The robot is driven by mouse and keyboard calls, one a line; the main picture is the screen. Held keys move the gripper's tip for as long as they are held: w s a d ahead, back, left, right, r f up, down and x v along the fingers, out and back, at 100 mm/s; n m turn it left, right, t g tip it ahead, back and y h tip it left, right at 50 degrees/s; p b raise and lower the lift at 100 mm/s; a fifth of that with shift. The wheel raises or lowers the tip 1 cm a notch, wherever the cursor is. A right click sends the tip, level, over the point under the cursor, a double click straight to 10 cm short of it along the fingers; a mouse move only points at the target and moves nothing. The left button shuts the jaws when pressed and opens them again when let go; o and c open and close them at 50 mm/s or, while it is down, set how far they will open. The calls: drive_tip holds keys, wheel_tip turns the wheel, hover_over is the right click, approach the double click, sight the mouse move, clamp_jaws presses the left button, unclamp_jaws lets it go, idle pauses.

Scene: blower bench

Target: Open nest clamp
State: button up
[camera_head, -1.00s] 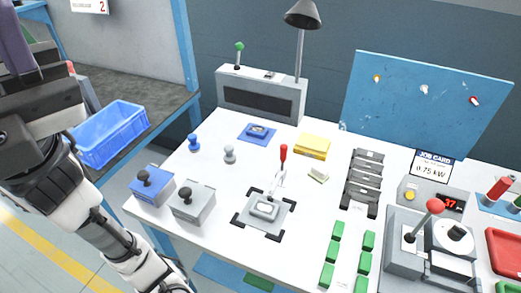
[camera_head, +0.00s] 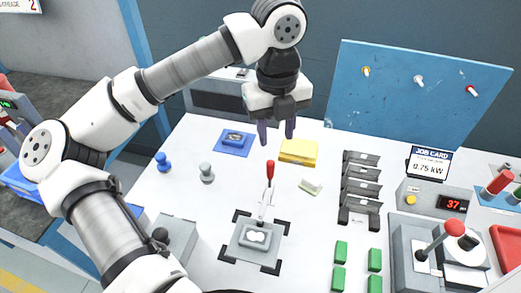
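The nest clamp is a toggle clamp with a red-tipped upright lever (camera_head: 269,172) and a metal linkage (camera_head: 265,205). It stands at the back of a grey nest (camera_head: 243,236), which sits between black corner marks on the white bench. A pale part (camera_head: 257,236) lies in the nest. My gripper (camera_head: 276,133) points down with its two dark fingers apart. Nothing shows between them. In the picture the fingertips are just above the red lever tip, and I see no contact.
A yellow block (camera_head: 299,151) and a blue pad (camera_head: 234,143) lie behind the clamp. Grey and blue knobbed pegs (camera_head: 207,172) stand to the left. Black racks (camera_head: 361,187), green blocks (camera_head: 341,251) and a grey lever press (camera_head: 414,245) are at the right.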

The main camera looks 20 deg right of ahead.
sight(270, 171)
drive_tip(key=shift+w+a+f, duration=0.2)
drive_tip(key=shift+w+f, duration=0.05)
drive_tip(key=shift+w, duration=0.5)
drive_tip(key=f+p, duration=0.1)
drive_tip(key=f, duration=0.5)
drive_tip(key=f+p, duration=0.1)
drive_tip(key=f, duration=0.6)
drive_tip(key=shift+s+f, duration=0.2)
drive_tip(key=shift+f, duration=0.05)
clamp_jaws()
